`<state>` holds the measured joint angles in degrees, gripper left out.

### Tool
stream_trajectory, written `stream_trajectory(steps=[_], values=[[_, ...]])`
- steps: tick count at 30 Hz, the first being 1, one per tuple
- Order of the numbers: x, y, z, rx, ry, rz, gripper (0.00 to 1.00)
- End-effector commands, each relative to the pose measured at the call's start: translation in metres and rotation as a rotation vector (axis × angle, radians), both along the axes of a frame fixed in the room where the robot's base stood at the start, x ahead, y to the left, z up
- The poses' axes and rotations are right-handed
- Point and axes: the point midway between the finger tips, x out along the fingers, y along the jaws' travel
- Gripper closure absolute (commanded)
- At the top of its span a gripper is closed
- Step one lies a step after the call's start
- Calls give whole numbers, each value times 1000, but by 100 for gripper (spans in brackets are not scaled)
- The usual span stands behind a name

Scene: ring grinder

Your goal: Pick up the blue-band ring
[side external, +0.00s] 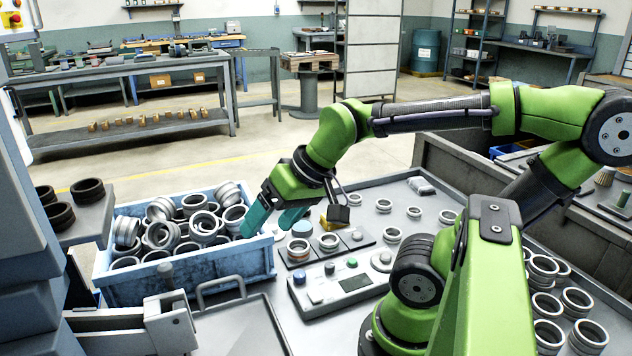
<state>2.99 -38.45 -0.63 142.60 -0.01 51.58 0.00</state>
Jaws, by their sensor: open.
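My gripper (267,231) is open, with its two teal fingers pointing down and left over the right end of the blue crate. No ring shows between the fingers. I cannot make out a blue band on any ring at this size. Part of the crate's contents behind the fingers is hidden.
The blue crate (190,278) holds many loose grey rings. A control box (345,283) with buttons stands in front of the plate. Dark rings (87,190) sit on a ledge at left. A tray with a handle (235,325) lies at the front. More rings (577,300) stand at right.

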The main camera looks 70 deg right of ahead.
Motion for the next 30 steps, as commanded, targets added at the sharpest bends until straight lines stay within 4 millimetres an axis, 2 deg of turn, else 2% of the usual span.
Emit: stream_trajectory(steps=[5, 8, 12, 18, 21, 24, 27, 30], values=[[46, -59, -4, 66, 131, -224, 20], [72, -105, -7, 142, 212, -434, 20], [98, -178, -19, 254, 320, -780, 20], [110, -291, -49, 397, 440, -1355, 20], [108, -341, -65, 454, 473, -1660, 20], [104, -382, -78, 505, 475, -1966, 20], [106, -404, -78, 556, 445, -2213, 20], [113, -407, -63, 619, 396, -2367, 20]])
